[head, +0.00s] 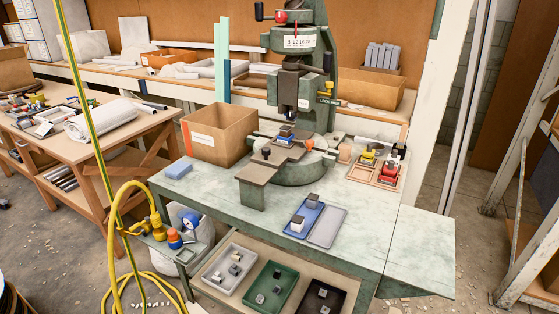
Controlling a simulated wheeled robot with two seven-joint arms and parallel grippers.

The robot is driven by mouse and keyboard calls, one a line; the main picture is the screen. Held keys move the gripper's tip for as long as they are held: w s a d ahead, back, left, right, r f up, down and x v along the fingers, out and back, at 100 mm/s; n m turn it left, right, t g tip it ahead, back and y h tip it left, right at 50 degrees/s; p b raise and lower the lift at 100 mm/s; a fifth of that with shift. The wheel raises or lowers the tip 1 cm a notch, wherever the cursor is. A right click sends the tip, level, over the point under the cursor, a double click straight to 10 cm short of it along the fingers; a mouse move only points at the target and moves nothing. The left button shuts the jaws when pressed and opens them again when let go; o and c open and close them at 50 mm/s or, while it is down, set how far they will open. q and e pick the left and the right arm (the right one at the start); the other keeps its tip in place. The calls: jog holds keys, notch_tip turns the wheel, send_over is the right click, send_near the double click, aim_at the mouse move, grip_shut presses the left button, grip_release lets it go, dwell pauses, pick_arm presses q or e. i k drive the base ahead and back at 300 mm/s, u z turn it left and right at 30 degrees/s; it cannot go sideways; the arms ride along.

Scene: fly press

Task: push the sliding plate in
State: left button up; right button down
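The green fly press (314,100) stands on the pale green bench. A flat sliding plate (283,152) lies at the press base, under the ram (287,97), and sticks out toward the front left. A grey-brown block-like support (254,175) stands at the plate's front end; I cannot tell whether the two touch. Neither of my grippers is in view.
A cardboard box (217,136) stands left of the press. A blue tray (304,219) with metal blocks and an empty grey tray (327,227) lie in front. A wooden tray (375,172) with red and yellow tools is at right. The bench's front right (415,240) is clear.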

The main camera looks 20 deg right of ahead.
aim_at(273, 155)
jog(key=z, duration=1.05)
jog(key=i, duration=0.5)
